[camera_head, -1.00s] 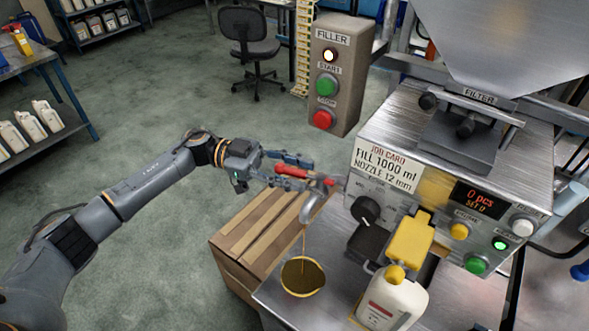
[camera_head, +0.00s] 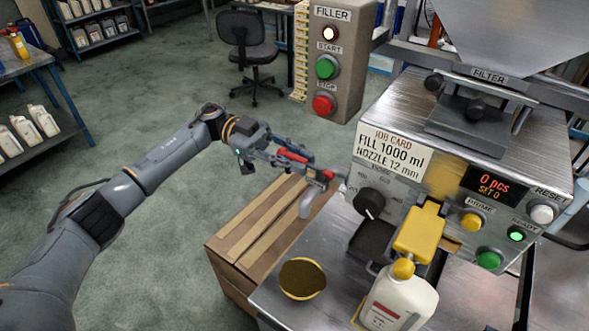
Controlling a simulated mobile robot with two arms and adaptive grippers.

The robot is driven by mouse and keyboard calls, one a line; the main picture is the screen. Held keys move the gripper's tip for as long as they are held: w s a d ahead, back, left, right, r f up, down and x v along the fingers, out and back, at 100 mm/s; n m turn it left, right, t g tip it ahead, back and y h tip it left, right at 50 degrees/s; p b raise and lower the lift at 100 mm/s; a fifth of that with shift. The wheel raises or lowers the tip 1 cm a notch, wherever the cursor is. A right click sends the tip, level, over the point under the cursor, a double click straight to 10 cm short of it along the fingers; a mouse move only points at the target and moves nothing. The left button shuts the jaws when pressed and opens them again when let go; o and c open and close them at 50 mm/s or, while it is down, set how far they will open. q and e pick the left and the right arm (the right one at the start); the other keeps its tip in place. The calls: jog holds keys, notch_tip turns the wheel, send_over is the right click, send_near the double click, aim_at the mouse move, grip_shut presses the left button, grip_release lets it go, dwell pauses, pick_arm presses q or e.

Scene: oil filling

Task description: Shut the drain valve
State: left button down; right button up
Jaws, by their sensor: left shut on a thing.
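The drain valve (camera_head: 309,204) is a grey metal spout bent downward, left of the filler machine's front. Its red handle (camera_head: 293,156) lies between the fingers of my left gripper (camera_head: 298,164), which is shut on it. The fingers cover part of the handle. No oil stream hangs from the spout. A round bowl (camera_head: 302,279) of dark oil with a yellow rim stands on the metal table below and slightly left of the spout. My right gripper is not in view.
The filler control box (camera_head: 341,60) rises behind the valve. A wooden crate (camera_head: 238,262) stands left of the metal table. Open floor lies to the left.

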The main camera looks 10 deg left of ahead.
pick_arm(q)
jog(key=c, duration=1.3)
grip_release()
jog(key=shift+w+a, duration=0.1)
jog(key=shift+a, duration=0.1)
jog(key=v, duration=1.1)
jog(key=shift+a, duration=0.3)
